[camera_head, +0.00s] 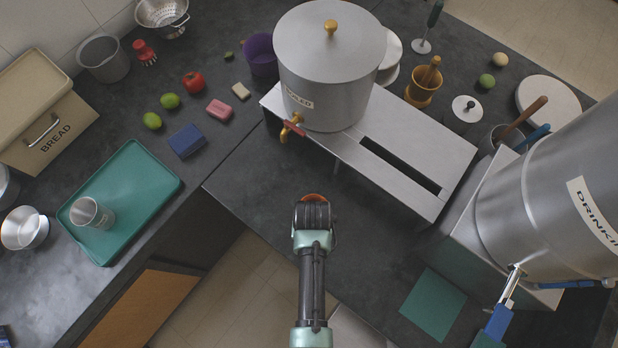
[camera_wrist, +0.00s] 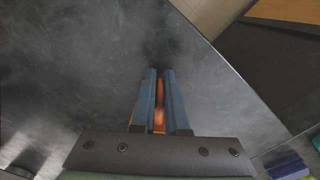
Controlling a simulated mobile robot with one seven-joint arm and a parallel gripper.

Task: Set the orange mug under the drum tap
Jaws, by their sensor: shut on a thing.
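The orange mug shows only as a small orange rim (camera_head: 314,197) past my wrist in the head view. In the wrist view a narrow orange strip (camera_wrist: 159,108) shows between the two blue fingers of my gripper (camera_wrist: 160,73), which is shut on it. The mug is over the dark counter, in front of the metal stand (camera_head: 400,180). A grey lidded drum (camera_head: 335,90) stands on the stand. Its brass drum tap (camera_head: 291,127) with a red handle sticks out at the front left, up and left of the mug. Most of the mug is hidden.
A second steel drum (camera_head: 550,200) with a blue-handled tap (camera_head: 513,285) stands at the right. A green mat (camera_head: 433,304) lies on the counter near it. A blue sponge (camera_head: 187,141) and teal tray (camera_head: 150,175) are left. Counter around my gripper is bare; its edge (camera_head: 255,225) is close.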

